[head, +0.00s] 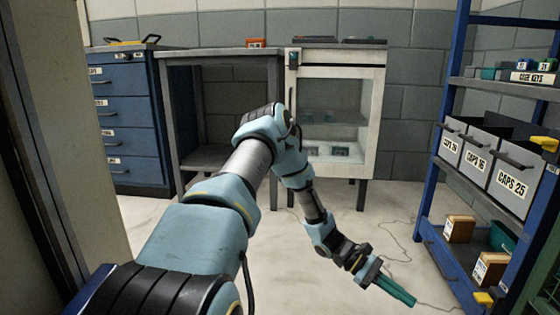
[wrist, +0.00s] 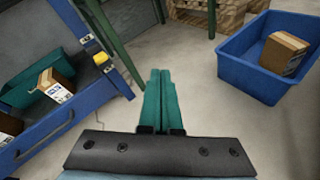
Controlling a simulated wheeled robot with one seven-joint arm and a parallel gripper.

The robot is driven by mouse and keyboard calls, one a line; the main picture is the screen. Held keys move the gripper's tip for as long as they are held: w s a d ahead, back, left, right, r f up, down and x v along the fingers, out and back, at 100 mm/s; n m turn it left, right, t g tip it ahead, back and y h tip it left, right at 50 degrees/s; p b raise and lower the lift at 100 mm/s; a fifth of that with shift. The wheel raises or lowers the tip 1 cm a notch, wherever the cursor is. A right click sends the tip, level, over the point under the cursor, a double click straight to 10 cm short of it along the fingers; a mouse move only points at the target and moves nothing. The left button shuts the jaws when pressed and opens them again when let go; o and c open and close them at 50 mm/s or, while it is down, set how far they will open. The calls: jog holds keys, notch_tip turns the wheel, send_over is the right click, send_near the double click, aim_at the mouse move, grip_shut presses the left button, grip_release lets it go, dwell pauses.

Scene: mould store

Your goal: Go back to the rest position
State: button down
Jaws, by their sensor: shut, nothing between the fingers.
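My gripper (head: 396,290) is at the end of my arm, which reaches forward and to the right over the floor in the head view. Its green fingers also show in the wrist view (wrist: 158,102). They are together, with nothing between them. They point out over bare floor, apart from the blue shelf rack at the right.
A blue shelf rack (head: 436,172) with label bins and boxes stands at the right. A glass-door cabinet (head: 377,110), a grey bench (head: 215,54) and a blue drawer unit (head: 128,120) line the back. A blue tub (wrist: 245,72) holding a cardboard box (wrist: 284,52) sits on the floor.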

jog(key=w+a+r+m+t+y+p, duration=0.1)
jog(key=a+r+m+t+y+p, duration=0.4)
jog(key=a+r, duration=1.2)
jog(key=a+r+m+t+y+p, duration=0.2)
jog(key=a+r+t+y+p, duration=0.3)
jog(key=a+r, duration=1.1)
jog(key=a+r+p, duration=0.2)
jog(key=r+p, duration=1.5)
jog(key=p, duration=0.1)
jog(key=a+r+y+p, duration=0.1)
jog(key=a+r+p, duration=0.1)
jog(key=r+p, duration=1.5)
jog(key=shift+r+t+p, duration=0.15)
jog(key=shift+t+p, duration=0.15)
jog(key=shift+p, duration=0.65)
